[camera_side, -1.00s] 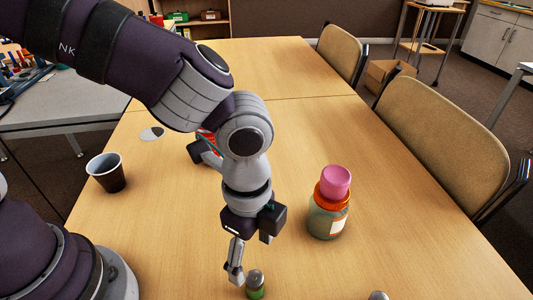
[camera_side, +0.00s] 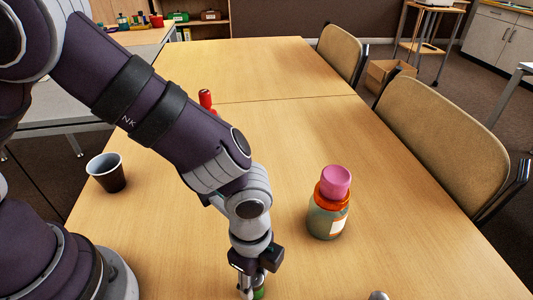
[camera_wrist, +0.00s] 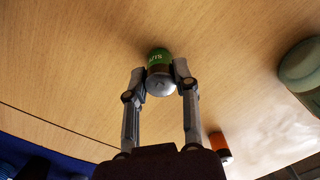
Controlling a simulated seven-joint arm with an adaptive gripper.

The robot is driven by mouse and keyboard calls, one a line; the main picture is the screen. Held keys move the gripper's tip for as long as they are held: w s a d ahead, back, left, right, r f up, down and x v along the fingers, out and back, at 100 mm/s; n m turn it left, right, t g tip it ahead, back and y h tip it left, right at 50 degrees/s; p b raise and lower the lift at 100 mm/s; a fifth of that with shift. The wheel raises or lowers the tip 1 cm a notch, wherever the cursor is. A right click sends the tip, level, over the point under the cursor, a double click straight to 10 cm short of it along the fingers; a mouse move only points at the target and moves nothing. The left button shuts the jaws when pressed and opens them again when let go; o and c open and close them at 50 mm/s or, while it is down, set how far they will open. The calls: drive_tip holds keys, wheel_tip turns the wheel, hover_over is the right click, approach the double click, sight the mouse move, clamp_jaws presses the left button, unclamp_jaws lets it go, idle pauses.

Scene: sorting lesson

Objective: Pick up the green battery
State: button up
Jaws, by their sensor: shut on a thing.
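The green battery (camera_wrist: 159,60) is a short cylinder with a green label and a silver end. In the wrist view it sits between the two fingertips of my gripper (camera_wrist: 158,74), which are shut on it. In the side view a bit of the green battery (camera_side: 259,293) shows beside my gripper (camera_side: 250,292) at the bottom edge, low at the table. Most of it is hidden by the fingers and the picture's edge. I cannot tell whether it still touches the table.
A jar (camera_side: 328,217) with an orange rim and a pink cup (camera_side: 335,182) on top stands to the right. A silver-topped item (camera_side: 378,296) is at the bottom edge. A dark cup (camera_side: 107,173) stands left. A red object (camera_side: 206,99) is behind my arm. The table's (camera_side: 290,130) middle is clear.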

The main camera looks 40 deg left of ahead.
clamp_jaws()
